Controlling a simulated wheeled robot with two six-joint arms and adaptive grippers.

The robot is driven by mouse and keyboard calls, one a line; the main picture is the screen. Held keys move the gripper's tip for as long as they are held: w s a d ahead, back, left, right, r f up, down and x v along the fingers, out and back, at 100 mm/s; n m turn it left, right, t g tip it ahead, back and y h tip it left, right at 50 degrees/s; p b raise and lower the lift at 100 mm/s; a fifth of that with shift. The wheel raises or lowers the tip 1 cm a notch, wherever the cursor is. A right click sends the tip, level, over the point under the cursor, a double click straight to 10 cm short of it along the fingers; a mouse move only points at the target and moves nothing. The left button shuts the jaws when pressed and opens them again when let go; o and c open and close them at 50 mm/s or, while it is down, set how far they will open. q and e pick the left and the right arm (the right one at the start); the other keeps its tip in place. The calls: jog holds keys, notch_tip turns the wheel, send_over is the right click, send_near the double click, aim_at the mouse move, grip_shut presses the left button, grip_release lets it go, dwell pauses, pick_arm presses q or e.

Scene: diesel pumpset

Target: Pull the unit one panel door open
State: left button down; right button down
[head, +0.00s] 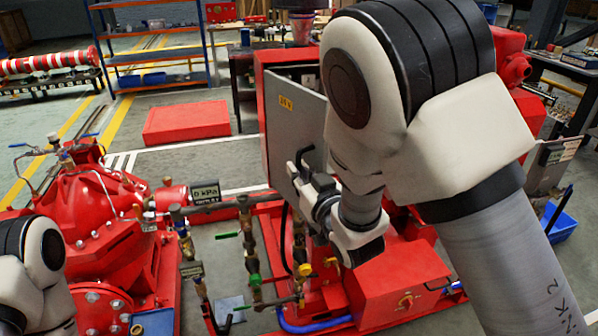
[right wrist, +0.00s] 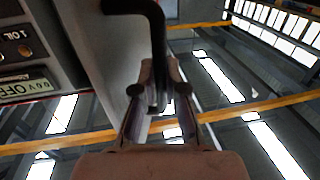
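The unit one panel door (head: 292,118) is a grey plate with a yellow 24V label, on the red cabinet (head: 262,68) in the middle of the head view. It stands at an angle to the cabinet, seemingly ajar. My right gripper (head: 303,168) is at the door's lower right part. In the right wrist view its fingers (right wrist: 160,85) close around a black bent handle (right wrist: 152,20), with the grey door (right wrist: 105,65) beside it. My right arm hides the door's right side and much of the cabinet. Only part of my left arm shows at lower left; its gripper is out of view.
Red pump machinery (head: 95,215) stands at left. Pipes and valves (head: 250,240) lie below the door. A low red box (head: 186,122) and a blue shelf rack (head: 160,57) stand behind. Grey floor (head: 190,160) is clear left of the door.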

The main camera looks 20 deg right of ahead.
jog(key=c, duration=1.5)
grip_release()
jog(key=shift+w+a, duration=0.1)
jog(key=s, duration=0.2)
jog(key=s+d, duration=0.1)
jog(key=s, duration=0.4)
jog(key=shift+s+d, duration=0.15)
jog(key=shift+s, duration=0.05)
